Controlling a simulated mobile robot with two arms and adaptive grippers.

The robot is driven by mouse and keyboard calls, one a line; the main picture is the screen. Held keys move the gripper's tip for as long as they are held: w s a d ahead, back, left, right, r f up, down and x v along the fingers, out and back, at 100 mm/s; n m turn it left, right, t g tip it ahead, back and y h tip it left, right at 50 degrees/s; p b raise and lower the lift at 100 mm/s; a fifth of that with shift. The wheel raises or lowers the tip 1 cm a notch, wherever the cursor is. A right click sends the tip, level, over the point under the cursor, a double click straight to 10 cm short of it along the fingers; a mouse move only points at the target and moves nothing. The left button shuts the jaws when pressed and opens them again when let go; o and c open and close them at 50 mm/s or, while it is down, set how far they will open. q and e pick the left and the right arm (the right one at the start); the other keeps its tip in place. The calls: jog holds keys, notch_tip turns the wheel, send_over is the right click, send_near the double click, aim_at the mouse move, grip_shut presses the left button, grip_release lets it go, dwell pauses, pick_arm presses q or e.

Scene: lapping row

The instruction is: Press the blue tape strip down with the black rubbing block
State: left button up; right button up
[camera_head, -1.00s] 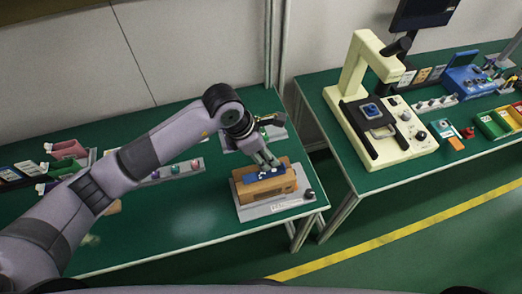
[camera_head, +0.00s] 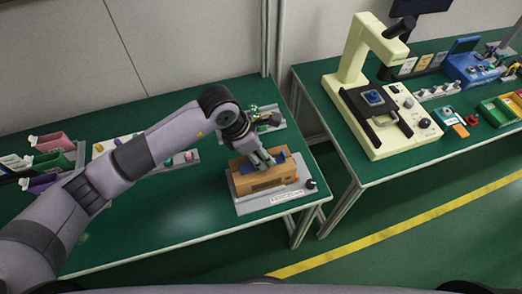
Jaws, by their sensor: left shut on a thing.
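The blue tape strip (camera_head: 280,157) lies along the top of an orange-brown wooden block (camera_head: 262,181), which sits on a grey plate (camera_head: 243,205) near the right end of the left table. My left gripper (camera_head: 263,163) points down at the top of the wooden block. It is shut on a small dark thing, apparently the black rubbing block, mostly hidden by the fingers. Whether the held block touches the strip cannot be told. My right gripper is not in view.
A grey fixture with green parts (camera_head: 268,113) stands just behind the wooden block. Coloured bins (camera_head: 52,160) stand at the table's left end. A cream press (camera_head: 372,100) stands on the right table, across a gap. The left table's front is clear.

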pick_arm(q)
jog(key=shift+f+b, duration=0.45)
jog(key=shift+b, duration=0.1)
dwell(0.8)
jog(key=shift+s+f+b, duration=0.15)
jog(key=shift+f+b, duration=0.1)
jog(key=shift+b, duration=0.1)
dwell(1.5)
jog(key=shift+r, duration=0.1)
jog(key=shift+r+p, duration=0.6)
jog(key=shift+r, duration=0.35)
jog(key=shift+r+p, duration=1.15)
jog(key=shift+r, duration=1.45)
